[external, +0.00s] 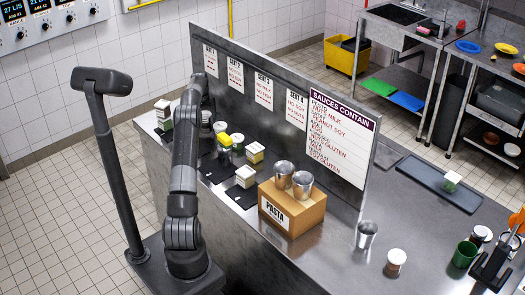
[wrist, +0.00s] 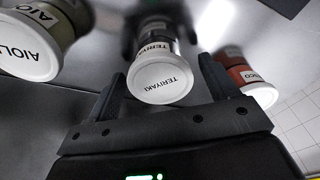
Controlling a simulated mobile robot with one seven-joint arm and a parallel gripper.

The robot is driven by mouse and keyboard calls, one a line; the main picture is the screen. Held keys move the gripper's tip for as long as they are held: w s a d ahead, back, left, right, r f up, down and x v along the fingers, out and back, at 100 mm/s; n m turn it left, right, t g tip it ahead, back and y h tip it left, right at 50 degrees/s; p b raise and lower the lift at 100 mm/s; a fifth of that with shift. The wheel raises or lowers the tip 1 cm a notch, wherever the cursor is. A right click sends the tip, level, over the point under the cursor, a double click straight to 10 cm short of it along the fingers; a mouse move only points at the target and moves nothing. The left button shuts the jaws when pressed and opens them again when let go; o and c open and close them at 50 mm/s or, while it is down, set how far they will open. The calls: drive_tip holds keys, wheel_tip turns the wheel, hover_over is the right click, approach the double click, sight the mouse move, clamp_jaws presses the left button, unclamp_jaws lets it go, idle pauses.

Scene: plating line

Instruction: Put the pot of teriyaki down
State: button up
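The teriyaki pot (wrist: 162,82) has a white lid lettered TERIYAKI and a label on its side, and is central in the wrist view. My gripper (wrist: 163,72) has one finger on each side of the lid. A narrow gap shows between the lid and the right finger, so it looks open around the pot; contact on the left is hard to judge. In the external view my arm (external: 183,190) reaches over the counter (external: 330,235), and its end is hidden behind its own links. I cannot tell the teriyaki pot apart there.
An aioli pot (wrist: 30,45) stands left of the teriyaki, and a red pot (wrist: 245,78) stands right, close to my fingers. A lettered upright panel (external: 285,105) runs along the counter. A pasta box (external: 292,207) carries two metal cups. A metal cup (external: 366,234) stands right of it.

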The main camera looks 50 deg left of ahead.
sight(204, 116)
wheel_tip(204, 116, up, 12)
drive_tip(key=s, duration=0.1)
drive_tip(key=shift+d, duration=0.4)
drive_tip(key=shift+r, duration=0.15)
drive_tip(key=s+d+r+m+t, duration=0.1)
drive_tip(key=d+r, duration=0.4)
drive_tip(key=d, duration=0.7)
drive_tip(key=s+d+r+m, duration=0.1)
drive_tip(key=d+r, duration=0.4)
drive_tip(key=d, duration=0.7)
drive_tip(key=d+r+m+t, duration=0.1)
drive_tip(key=d+r, duration=0.4)
drive_tip(key=d, duration=0.7)
drive_tip(key=s+d+f+m+t, duration=0.1)
drive_tip(key=s+d+f, duration=0.4)
drive_tip(key=s+d, duration=0.6)
drive_tip(key=s+d+f+m+t, duration=0.1)
drive_tip(key=s+d+f, duration=0.4)
drive_tip(key=s+d, duration=0.6)
drive_tip(key=shift+s+d+f+m+h, duration=0.15)
drive_tip(key=shift+s+d+m+h, duration=0.25)
drive_tip(key=shift+s+m, duration=0.7)
